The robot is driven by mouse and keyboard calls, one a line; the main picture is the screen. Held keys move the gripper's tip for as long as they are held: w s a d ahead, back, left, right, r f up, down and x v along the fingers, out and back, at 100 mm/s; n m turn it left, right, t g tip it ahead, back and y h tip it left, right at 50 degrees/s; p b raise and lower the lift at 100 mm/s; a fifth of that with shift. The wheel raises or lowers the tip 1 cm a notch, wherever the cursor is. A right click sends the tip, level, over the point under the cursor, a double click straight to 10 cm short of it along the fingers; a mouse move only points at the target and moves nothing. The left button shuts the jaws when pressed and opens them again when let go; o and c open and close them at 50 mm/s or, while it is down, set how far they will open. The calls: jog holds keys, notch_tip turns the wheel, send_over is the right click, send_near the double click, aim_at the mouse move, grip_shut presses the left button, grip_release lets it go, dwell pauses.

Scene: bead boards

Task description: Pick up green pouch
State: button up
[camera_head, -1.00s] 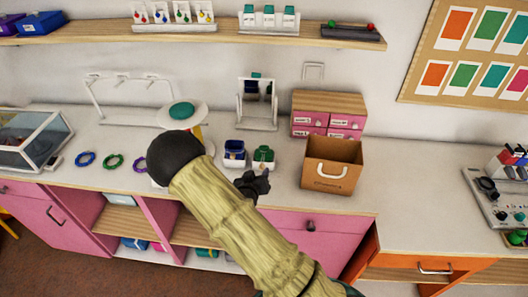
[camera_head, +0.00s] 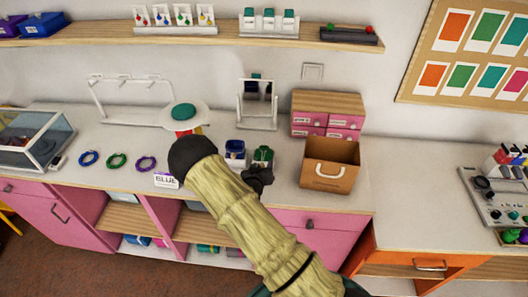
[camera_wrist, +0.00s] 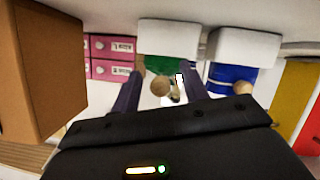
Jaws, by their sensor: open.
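A green item (camera_head: 264,154), which looks like the green pouch, sits in a white holder on the counter, just beyond my gripper (camera_head: 259,177). In the wrist view the green pouch (camera_wrist: 168,65) shows below a white block, ahead of my gripper (camera_wrist: 162,88). The two dark fingers are spread apart, one toward each side of it. A round tan bead and a small pale piece show between the fingers. Whether the fingers touch the pouch I cannot tell. A blue pouch-like item (camera_head: 235,150) stands close beside it, also in a white holder (camera_wrist: 245,45).
An open cardboard box (camera_head: 330,172) stands close on the right, before pink drawers (camera_head: 345,122). A mirror stand (camera_head: 257,108) is behind. Bracelets (camera_head: 116,161) and a sign reading BLUE (camera_head: 166,181) are left.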

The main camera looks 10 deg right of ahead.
dwell(0.5)
grip_shut()
jog(key=shift+r, duration=0.1)
notch_tip(320, 180, up, 10)
jog(key=b, duration=0.3)
dwell(0.3)
dwell(0.5)
